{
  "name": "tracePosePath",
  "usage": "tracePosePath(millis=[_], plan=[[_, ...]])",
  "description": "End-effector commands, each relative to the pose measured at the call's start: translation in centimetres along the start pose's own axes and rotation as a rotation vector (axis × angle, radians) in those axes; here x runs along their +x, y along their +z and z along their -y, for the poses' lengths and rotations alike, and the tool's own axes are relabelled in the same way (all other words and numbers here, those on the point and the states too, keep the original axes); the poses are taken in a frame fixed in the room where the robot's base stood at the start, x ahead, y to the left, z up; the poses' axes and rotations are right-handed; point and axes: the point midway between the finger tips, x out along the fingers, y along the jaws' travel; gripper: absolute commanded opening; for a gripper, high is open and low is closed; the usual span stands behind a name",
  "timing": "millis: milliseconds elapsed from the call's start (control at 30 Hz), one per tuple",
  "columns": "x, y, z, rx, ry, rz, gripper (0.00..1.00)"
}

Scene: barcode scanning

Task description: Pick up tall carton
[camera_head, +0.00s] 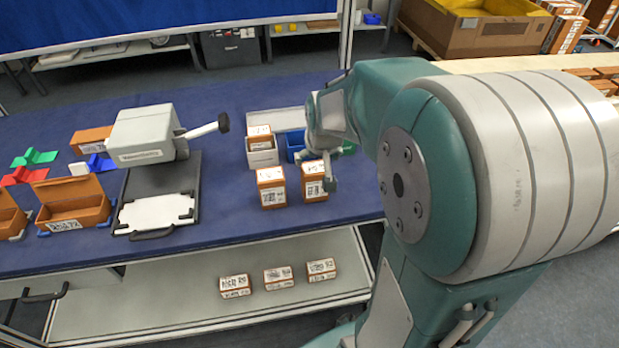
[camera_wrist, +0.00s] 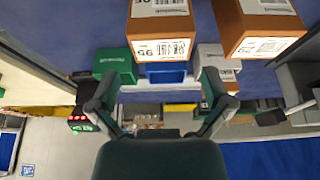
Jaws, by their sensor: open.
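Two tall orange cartons with white printed labels stand side by side near the front of the blue table. The left one (camera_head: 271,188) is clear of my arm. The right one (camera_head: 312,190) is partly covered by my gripper (camera_head: 323,168). I cannot tell which one the task names. In the wrist view both cartons, left (camera_wrist: 160,28) and right (camera_wrist: 258,28), are cut by the top edge. My gripper (camera_wrist: 157,85) is open there, with nothing between its fingers. Whether a finger touches the right carton is unclear.
A white-and-orange carton (camera_head: 262,155), a blue bin (camera_head: 295,146) and a green box (camera_wrist: 115,63) stand behind. A grey machine (camera_head: 145,135) with a black handle stands left. Several small cartons (camera_head: 278,278) sit on the lower shelf. Table front is clear.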

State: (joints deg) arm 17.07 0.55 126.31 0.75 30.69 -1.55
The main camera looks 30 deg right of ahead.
Motion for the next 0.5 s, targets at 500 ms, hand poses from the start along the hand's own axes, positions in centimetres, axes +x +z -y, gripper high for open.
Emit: tracePosePath(millis=[500], plan=[[6.1, 0.7, 0.2, -0.001, 0.0, 0.002, 1.0]])
